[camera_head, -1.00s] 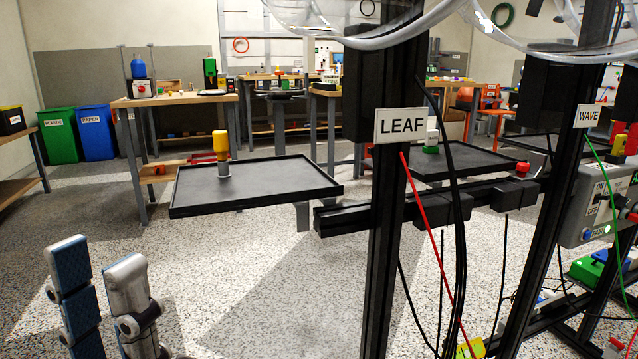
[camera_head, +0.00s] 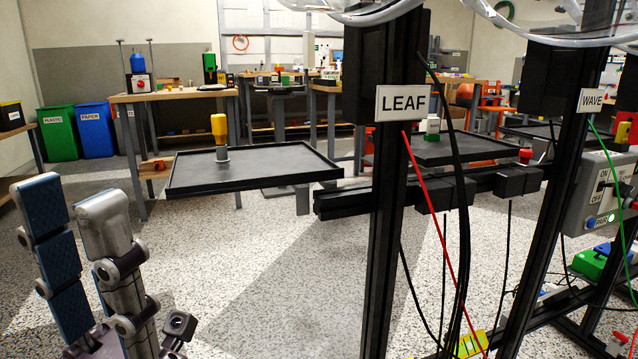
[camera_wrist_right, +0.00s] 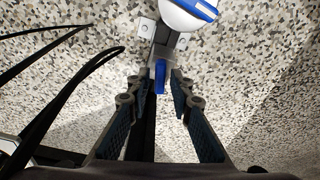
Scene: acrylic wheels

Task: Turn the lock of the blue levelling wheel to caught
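In the right wrist view, a white wheel with a blue band (camera_wrist_right: 196,10) is at the top, cut off by the frame edge. A grey bracket with bolts (camera_wrist_right: 150,32) sits beside it. A small upright blue tab (camera_wrist_right: 160,76), which looks like the lock lever, sits below the wheel. My right gripper (camera_wrist_right: 160,92) is open, its fingertips to either side of the tab in the picture; I cannot tell whether they touch it. My left gripper (camera_head: 72,200) is open and empty at the lower left of the head view.
A black frame with a LEAF sign (camera_head: 403,102) stands in front, cables hanging from it. A black tray (camera_head: 255,170) bears a yellow-topped post (camera_head: 220,130). A grey switch box (camera_head: 605,195) is at right. Open floor (camera_head: 270,290) lies at centre left.

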